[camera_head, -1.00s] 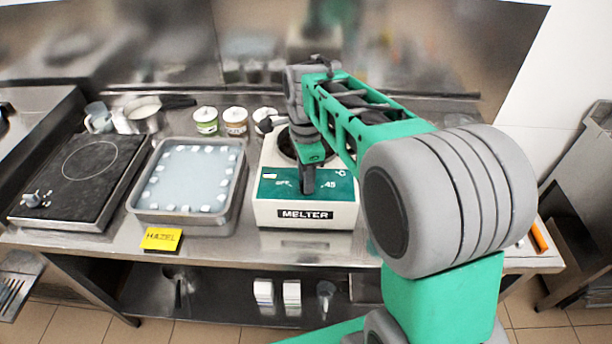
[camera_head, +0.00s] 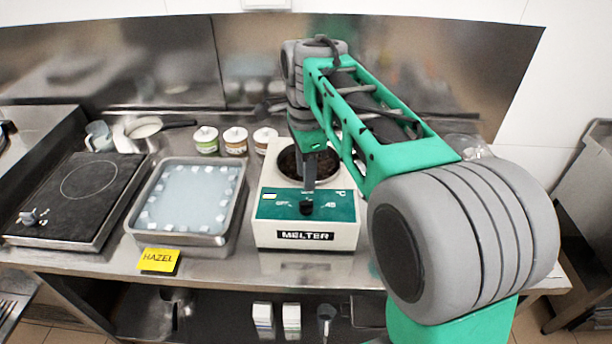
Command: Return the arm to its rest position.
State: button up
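My green and grey arm reaches from the lower right to above the melter and hides the melter's right rear.
Left of the melter stands a metal tray (camera_head: 232,222) with small white pieces around its inside edge. A yellow HAZEL card (camera_head: 158,260) is at its front. A black hot plate (camera_head: 75,200) is farther left. Several lidded jars (camera_head: 235,141) stand behind. A steel backsplash (camera_head: 150,60) closes the rear.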

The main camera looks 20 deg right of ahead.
jog(key=shift+s, duration=0.1)
jog(key=s+f+n+t, duration=0.2)
jog(key=s+n, duration=0.4)
jog(key=n, duration=0.3)
jog(key=s+f+n+t, duration=0.2)
jog(key=s+f+n, duration=0.3)
jog(key=s+n, duration=0.2)
jog(key=shift+f+n, duration=0.25)
jog(key=shift+n, duration=0.75)
